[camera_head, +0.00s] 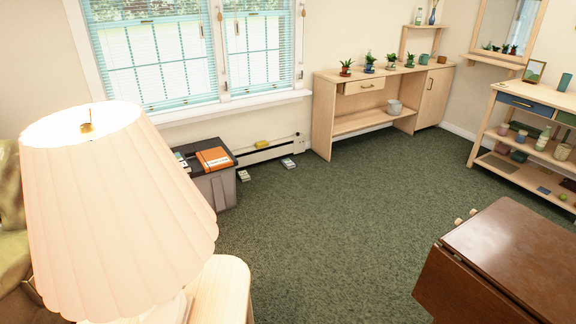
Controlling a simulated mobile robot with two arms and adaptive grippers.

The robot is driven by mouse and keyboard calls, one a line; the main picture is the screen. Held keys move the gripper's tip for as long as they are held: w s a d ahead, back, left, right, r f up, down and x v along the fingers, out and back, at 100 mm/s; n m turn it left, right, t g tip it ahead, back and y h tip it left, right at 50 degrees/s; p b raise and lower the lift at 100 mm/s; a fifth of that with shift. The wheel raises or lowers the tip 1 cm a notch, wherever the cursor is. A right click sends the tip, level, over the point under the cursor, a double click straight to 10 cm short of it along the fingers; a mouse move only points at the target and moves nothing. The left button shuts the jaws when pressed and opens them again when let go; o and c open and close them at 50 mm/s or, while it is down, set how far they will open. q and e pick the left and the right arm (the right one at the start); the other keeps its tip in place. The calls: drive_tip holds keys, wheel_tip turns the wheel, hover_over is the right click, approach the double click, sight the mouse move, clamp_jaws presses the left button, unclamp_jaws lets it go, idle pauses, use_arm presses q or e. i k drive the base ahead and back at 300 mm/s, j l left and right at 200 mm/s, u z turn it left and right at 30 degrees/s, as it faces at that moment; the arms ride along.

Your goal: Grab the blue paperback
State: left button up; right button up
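I cannot pick out a blue paperback for certain. An orange book (213,159) lies flat on the dark lid of a grey storage bin (222,191) under the window. A pale item with a dark teal part (182,160) shows beside it, mostly hidden behind the lamp shade. Small book-like items lie on the floor, one right of the bin (243,175) and one by the baseboard heater (288,163). A small flat bluish item (543,190) lies on the right shelf unit's bottom shelf, too small to identify. Neither of my grippers is in view.
A lit lamp (115,215) on a light wood table (228,290) blocks the near left. A brown table (515,255) fills the near right. A wooden cabinet with plants (322,115) and a shelf unit (497,125) stand behind. Green carpet between is clear.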

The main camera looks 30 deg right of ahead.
sight(287, 163)
drive_tip(key=l+z, duration=0.1)
drive_tip(key=z, duration=1.1)
drive_tip(key=l+z, duration=0.1)
drive_tip(key=z, duration=0.45)
drive_tip(key=i+z, duration=0.1)
drive_tip(key=z, duration=0.5)
drive_tip(key=l+z, duration=0.1)
drive_tip(key=z, duration=0.5)
drive_tip(key=i+z, duration=0.1)
drive_tip(key=z, duration=1.1)
drive_tip(key=i+j+z, duration=0.1)
drive_tip(key=z, duration=0.45)
drive_tip(key=i+j, duration=0.1)
drive_tip(key=j, duration=0.7)
drive_tip(key=k+j+u, duration=0.2)
drive_tip(key=j+u, duration=0.25)
drive_tip(key=j, duration=0.7)
drive_tip(key=j+u, duration=0.45)
drive_tip(key=j, duration=0.7)
drive_tip(key=j+u, duration=0.1)
drive_tip(key=j, duration=0.75)
drive_tip(key=j+u, duration=0.15)
drive_tip(key=j, duration=0.75)
drive_tip(key=j+u, duration=0.1)
drive_tip(key=j, duration=0.75)
drive_tip(key=i+j+u, duration=0.1)
drive_tip(key=j, duration=0.8)
